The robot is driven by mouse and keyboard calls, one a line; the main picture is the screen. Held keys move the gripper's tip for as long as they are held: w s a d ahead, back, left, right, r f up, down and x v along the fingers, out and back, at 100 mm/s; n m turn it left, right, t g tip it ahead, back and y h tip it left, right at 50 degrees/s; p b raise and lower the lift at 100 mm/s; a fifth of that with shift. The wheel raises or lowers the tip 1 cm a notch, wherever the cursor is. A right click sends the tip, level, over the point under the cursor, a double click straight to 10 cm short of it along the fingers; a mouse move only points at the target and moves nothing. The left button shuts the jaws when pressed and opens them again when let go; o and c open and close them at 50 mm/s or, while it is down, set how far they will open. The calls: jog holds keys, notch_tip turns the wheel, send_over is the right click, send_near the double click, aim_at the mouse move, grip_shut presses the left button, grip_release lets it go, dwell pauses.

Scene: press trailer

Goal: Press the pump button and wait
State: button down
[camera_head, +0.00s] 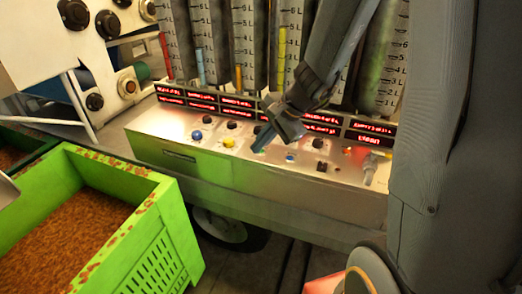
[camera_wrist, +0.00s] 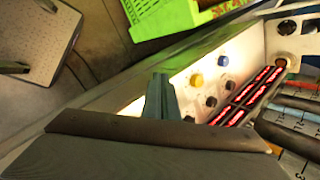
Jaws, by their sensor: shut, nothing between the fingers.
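The metal control panel (camera_head: 180,150) carries blue, yellow and black buttons or knobs below red lit displays. A blue button (camera_head: 196,135) and a yellow button (camera_head: 228,143) are left of my gripper (camera_head: 260,146), and another blue button (camera_head: 290,158) is right of it. None has a readable pump label. My gripper is shut and empty, its fingertips low over the panel's middle. In the wrist view, my gripper (camera_wrist: 158,95) points at the panel, with the yellow button (camera_wrist: 196,80) and blue button (camera_wrist: 223,61) beyond. I cannot tell whether the fingertips touch anything.
Graduated cylinders (camera_head: 220,45) with coloured columns stand behind the panel. A green crate (camera_head: 165,235) full of brown grains is at the lower left. A small lever or tap (camera_head: 370,170) is at the panel's right end. A white frame with knobs (camera_head: 95,30) is at the upper left.

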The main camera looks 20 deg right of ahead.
jog(key=w+d+r+m+t, duration=0.1)
jog(key=w+d+m+t, duration=0.2)
jog(key=w+m, duration=0.3)
jog(key=w+d, duration=0.1)
jog(key=w, duration=0.3)
jog(key=shift+d+r+m, duration=0.15)
jog(key=shift+r+m, duration=0.2)
jog(key=shift+m, duration=0.05)
jog(key=shift+f, duration=0.1)
jog(key=b, duration=0.4)
send_over(264, 154)
notch_tip(264, 154, down, 7)
jog(key=shift+w+r, duration=0.15)
jog(key=shift+r, duration=0.05)
jog(key=shift+f+b, duration=1)
jog(key=shift+b, duration=0.3)
jog(key=shift+f+b, duration=0.8)
jog(key=shift+b, duration=0.4)
dwell(0.7)
jog(key=shift+r, duration=0.15)
jog(key=shift+r+p, duration=0.5)
jog(key=shift+r, duration=0.15)
jog(key=shift+r, duration=0.1)
